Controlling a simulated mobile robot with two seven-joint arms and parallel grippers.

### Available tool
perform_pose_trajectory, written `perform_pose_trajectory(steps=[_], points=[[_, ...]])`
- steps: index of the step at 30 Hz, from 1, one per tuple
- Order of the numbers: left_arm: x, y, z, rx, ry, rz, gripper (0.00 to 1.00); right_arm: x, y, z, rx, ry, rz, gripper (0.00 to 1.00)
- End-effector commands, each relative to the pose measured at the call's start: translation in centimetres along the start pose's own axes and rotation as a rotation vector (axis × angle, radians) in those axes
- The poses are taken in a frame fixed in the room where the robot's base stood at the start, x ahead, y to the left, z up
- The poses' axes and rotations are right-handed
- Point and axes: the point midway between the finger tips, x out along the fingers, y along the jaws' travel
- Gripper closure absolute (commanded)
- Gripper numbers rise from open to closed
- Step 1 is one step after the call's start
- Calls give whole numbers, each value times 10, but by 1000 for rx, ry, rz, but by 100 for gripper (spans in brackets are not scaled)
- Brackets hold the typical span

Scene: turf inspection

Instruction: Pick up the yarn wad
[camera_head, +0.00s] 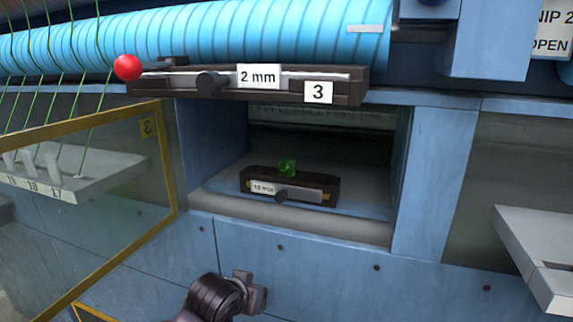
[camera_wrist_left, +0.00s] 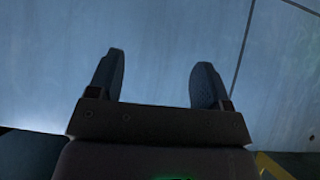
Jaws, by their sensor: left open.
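A small green wad (camera_head: 287,167), which looks like the yarn wad, sits on top of a dark block (camera_head: 312,181) with a "10 mm" label. The block lies inside an open recess in the blue machine. My left gripper (camera_head: 256,290) is below the recess, in front of the blue panel, apart from the wad. In the left wrist view my left gripper (camera_wrist_left: 157,85) is open and empty, with only blue panel between its fingers. My right gripper is not in view.
Above the recess hangs a dark bar (camera_head: 190,86) with a red ball, labelled "2 mm" and "3". A yellow-framed clear door (camera_head: 90,205) stands open at the left. A white ledge (camera_head: 540,250) juts out at the right. The recess front is open.

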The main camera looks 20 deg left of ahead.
Motion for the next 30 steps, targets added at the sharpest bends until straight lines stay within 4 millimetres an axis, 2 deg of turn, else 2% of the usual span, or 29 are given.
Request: perform_pose_trajectory(steps=[1,3,6,15,19,24,30], points=[[-10,5,-28,1,-1,-3,28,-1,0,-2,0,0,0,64],[-22,11,-56,-4,-18,-12,28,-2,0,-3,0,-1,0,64],[-40,18,-91,-10,-38,-27,28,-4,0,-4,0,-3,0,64],[-98,38,-182,-33,-49,-77,28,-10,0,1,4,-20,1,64],[-122,44,-208,-44,-50,-99,28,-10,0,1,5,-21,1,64],[-136,47,-223,-54,-52,-115,28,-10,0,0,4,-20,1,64],[-123,45,-236,-58,-55,-117,28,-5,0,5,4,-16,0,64]])
